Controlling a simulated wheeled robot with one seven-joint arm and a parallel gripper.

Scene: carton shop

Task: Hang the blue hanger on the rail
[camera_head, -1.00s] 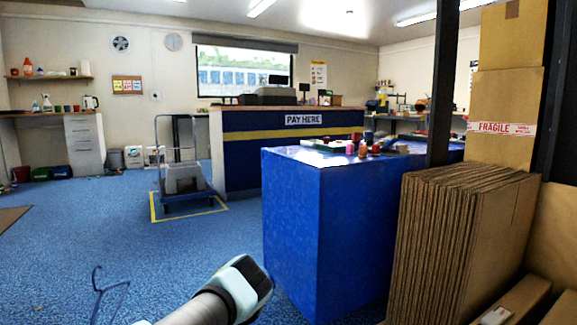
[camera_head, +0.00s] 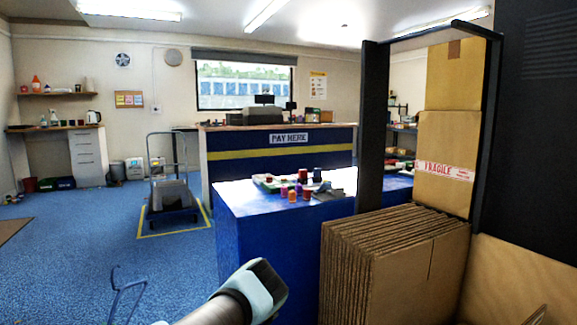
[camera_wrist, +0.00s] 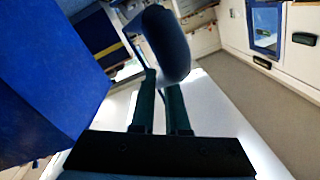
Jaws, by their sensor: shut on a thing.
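The blue hanger (camera_head: 128,290) shows at the lower left of the head view, hook upward, its lower part cut off by the picture edge. In the wrist view a dark blue rounded part of it (camera_wrist: 167,45) lies at the fingertips. My gripper (camera_wrist: 160,88) is shut on it; the fingers are out of the head view. A black frame with a raised top bar (camera_head: 430,31) stands at the right of the head view, well apart from the hanger. This bar looks like the rail.
A blue counter (camera_head: 255,240) with small jars stands ahead. Stacked flat cardboard (camera_head: 350,265) and tall cartons (camera_head: 445,140) stand by the frame at right. A trolley (camera_head: 172,215) stands left of centre. The blue floor (camera_head: 75,260) at left is clear.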

